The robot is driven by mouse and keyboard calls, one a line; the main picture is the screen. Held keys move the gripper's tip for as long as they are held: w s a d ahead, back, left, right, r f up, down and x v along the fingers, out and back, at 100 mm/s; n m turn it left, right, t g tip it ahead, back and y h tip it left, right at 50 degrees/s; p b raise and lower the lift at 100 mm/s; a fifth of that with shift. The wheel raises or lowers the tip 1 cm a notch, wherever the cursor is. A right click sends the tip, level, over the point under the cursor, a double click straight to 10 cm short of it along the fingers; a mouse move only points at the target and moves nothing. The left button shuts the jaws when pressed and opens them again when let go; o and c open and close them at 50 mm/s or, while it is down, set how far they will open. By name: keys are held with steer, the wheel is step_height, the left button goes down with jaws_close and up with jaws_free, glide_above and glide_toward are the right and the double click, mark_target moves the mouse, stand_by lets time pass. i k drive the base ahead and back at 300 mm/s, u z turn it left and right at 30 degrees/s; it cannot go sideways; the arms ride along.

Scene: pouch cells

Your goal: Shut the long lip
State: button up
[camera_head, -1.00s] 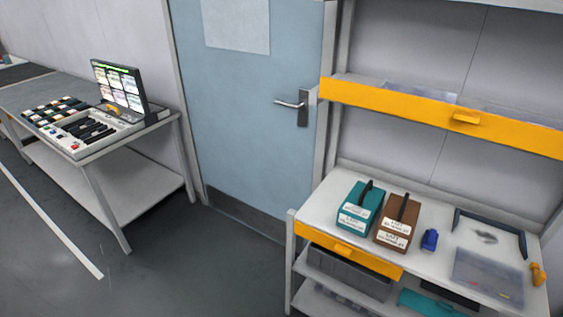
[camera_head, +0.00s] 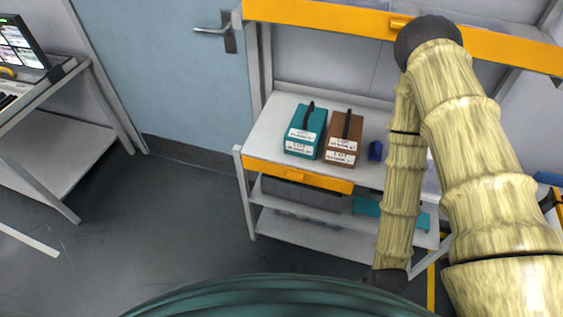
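The long yellow lip (camera_head: 320,14) runs along the front of the upper shelf at the top of the view, with a small yellow handle (camera_head: 399,22) on it. My arm covers part of it, and I cannot tell how far it stands out. A shorter yellow front (camera_head: 297,176) sits under the worktop at its left. My bamboo-patterned arm rises at the right, bends at a dark joint near the long lip and comes down in front of the bench. My gripper is not visible.
A teal case (camera_head: 299,145) and a brown case (camera_head: 339,151) stand on the worktop (camera_head: 266,133), with a blue object (camera_head: 376,151) beside them. A blue door (camera_head: 160,75) and another table (camera_head: 64,160) are at the left. The floor between is open.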

mark_target(340, 185)
steer(key=i, duration=0.3)
steer(key=k, duration=0.5)
steer(key=z, duration=1.4)
steer(key=k, duration=1)
steer(key=u, duration=1.4)
steer(key=i, duration=0.5)
steer(key=u, duration=0.05)
